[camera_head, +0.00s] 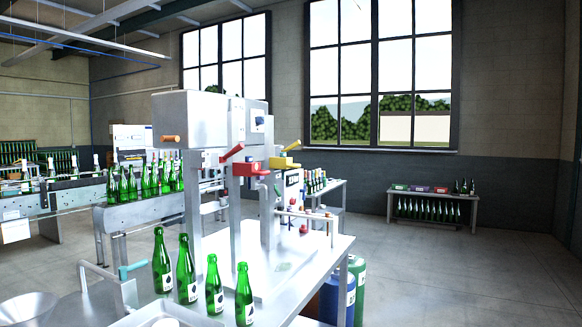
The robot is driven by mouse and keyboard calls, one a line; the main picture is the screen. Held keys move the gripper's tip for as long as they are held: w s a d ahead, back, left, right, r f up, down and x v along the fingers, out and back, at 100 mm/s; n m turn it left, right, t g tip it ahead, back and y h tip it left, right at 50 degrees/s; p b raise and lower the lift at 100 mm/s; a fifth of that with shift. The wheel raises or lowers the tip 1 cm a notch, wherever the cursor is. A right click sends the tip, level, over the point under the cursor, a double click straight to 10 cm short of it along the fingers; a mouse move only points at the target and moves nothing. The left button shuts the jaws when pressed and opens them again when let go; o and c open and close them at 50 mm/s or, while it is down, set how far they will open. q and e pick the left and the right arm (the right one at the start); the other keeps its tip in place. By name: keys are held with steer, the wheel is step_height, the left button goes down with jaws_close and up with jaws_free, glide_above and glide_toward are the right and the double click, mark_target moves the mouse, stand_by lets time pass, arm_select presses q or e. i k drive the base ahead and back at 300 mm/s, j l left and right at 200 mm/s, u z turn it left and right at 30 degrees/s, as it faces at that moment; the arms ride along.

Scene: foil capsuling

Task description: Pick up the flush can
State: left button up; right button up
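I cannot make out a thing that is clearly the flush can. Below the right side of the metal workbench (322,262) stand a blue cylindrical container (338,298) and a green one (357,288), partly hidden by the bench. I cannot tell whether either is the can. Neither of my grippers shows in this view.
Several green bottles (186,270) stand along the bench's near edge. A machine with a red lever (250,168) and a yellow lever (284,162) rises behind them. A metal bowl (27,309) is at bottom left. The floor (465,265) at right is clear.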

mark_target(325, 236)
steer(key=i+l+z, duration=0.1)
steer(key=z, duration=0.3)
steer(key=i+z, duration=0.1)
steer(key=z, duration=0.3)
steer(key=i+l+z, duration=0.1)
steer(key=z, duration=0.3)
steer(key=i, duration=3.7)
steer(key=i+u, duration=0.25)
steer(key=u, duration=0.2)
steer(key=i+l+u, duration=0.15)
steer(key=i+u, duration=0.25)
steer(key=i+l+u, duration=0.15)
steer(key=u, duration=0.3)
